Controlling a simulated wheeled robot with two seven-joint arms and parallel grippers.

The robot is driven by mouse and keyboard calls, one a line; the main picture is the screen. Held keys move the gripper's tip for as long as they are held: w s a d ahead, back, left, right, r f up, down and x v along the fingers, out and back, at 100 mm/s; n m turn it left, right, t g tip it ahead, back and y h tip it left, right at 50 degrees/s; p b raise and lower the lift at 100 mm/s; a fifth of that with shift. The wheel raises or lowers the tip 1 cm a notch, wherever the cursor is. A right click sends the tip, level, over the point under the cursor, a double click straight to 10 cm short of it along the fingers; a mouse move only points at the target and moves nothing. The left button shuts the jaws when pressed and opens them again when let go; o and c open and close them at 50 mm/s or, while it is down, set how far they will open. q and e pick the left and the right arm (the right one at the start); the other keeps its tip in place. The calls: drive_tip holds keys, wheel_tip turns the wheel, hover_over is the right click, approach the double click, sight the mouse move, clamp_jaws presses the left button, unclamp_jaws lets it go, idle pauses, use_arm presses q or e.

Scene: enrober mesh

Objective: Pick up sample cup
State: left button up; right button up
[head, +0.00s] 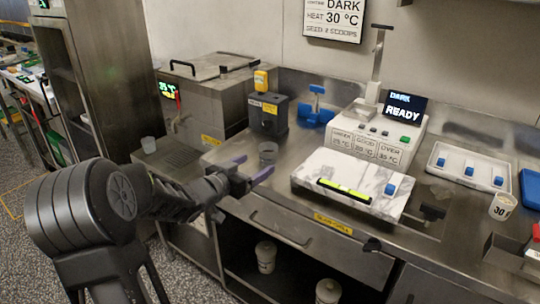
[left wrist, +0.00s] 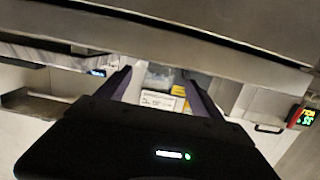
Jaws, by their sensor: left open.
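A small grey translucent cup (head: 268,151) stands upright on the steel counter, in front of a black dispenser. My right gripper is not in view.
A black dispenser (head: 268,116) and a steel tank (head: 203,95) stand behind the grey cup. A marble-topped plate (head: 350,182) and a white console reading READY (head: 375,137) are to the right. A white tray (head: 468,171) with blue-handled pieces lies farther right.

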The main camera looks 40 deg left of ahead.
sight(263, 159)
use_arm(q)
drive_tip(key=shift+w+f, duration=0.15)
drive_tip(key=shift+w, duration=0.55)
drive_tip(key=shift+w+f, duration=0.1)
drive_tip(key=shift+w, duration=0.55)
drive_tip(key=w, duration=0.5)
drive_tip(key=shift+w+a+f, duration=0.1)
drive_tip(key=shift+a+f, duration=0.1)
drive_tip(key=shift+f, duration=0.15)
drive_tip(key=shift+c, duration=0.4)
drive_tip(key=c, duration=1.4)
wheel_tip(263, 159, up, 10)
drive_tip(key=shift+r+p, duration=0.1)
drive_tip(key=shift+p, duration=1.05)
